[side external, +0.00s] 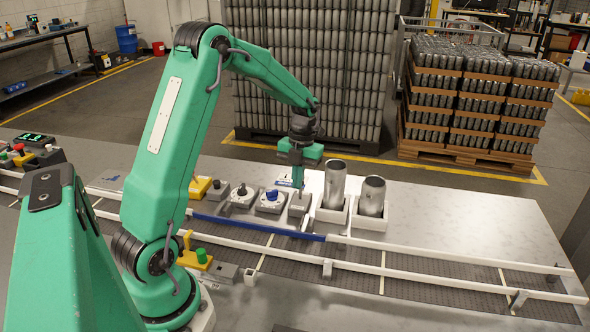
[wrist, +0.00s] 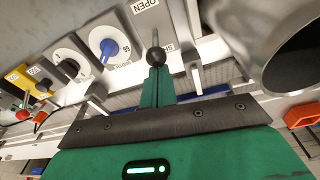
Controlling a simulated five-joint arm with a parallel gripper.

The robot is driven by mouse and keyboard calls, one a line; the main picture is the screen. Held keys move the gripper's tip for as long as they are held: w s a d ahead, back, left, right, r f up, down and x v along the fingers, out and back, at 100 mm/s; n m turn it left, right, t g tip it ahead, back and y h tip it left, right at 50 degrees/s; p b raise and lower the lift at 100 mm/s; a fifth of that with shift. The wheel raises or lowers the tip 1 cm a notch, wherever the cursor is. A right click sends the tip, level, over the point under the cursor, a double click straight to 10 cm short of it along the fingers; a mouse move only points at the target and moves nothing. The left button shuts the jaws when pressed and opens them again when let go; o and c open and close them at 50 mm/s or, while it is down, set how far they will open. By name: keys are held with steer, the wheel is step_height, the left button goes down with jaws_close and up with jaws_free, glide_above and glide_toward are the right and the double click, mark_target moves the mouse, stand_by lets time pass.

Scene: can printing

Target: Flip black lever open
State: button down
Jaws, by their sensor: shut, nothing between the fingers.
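A grey box (wrist: 172,18) in the wrist view carries the label OPEN and a second label cut short to "SH". The black lever (wrist: 155,52), a thin dark rod with a thicker round part, stands out from it. My green gripper (wrist: 155,82) is shut, with its fingertips right at the lever; the lever is not held between them. I cannot tell whether they touch. In the side external view my gripper (side external: 299,186) points down over the grey box (side external: 298,208), and the lever is hidden or too small to make out.
Two metal cans (side external: 334,183) (side external: 372,195) stand in white holders right of the grey box. A blue-knob box (side external: 270,202) and a black-knob box (side external: 243,196) sit left. A conveyor with white rails (side external: 440,252) runs in front. The table's right part is clear.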

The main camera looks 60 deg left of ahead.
steer(key=shift+w+a+r, duration=0.2)
steer(key=shift+w+a, duration=0.7)
steer(key=shift+r, duration=0.1)
steer(key=shift+r, duration=0.7)
steer(key=shift+s+r, duration=0.1)
steer(key=w+a+r, duration=0.4)
steer(key=r, duration=0.3)
steer(key=shift+r, duration=0.3)
stand_by(0.7)
steer(key=shift+d, duration=0.15)
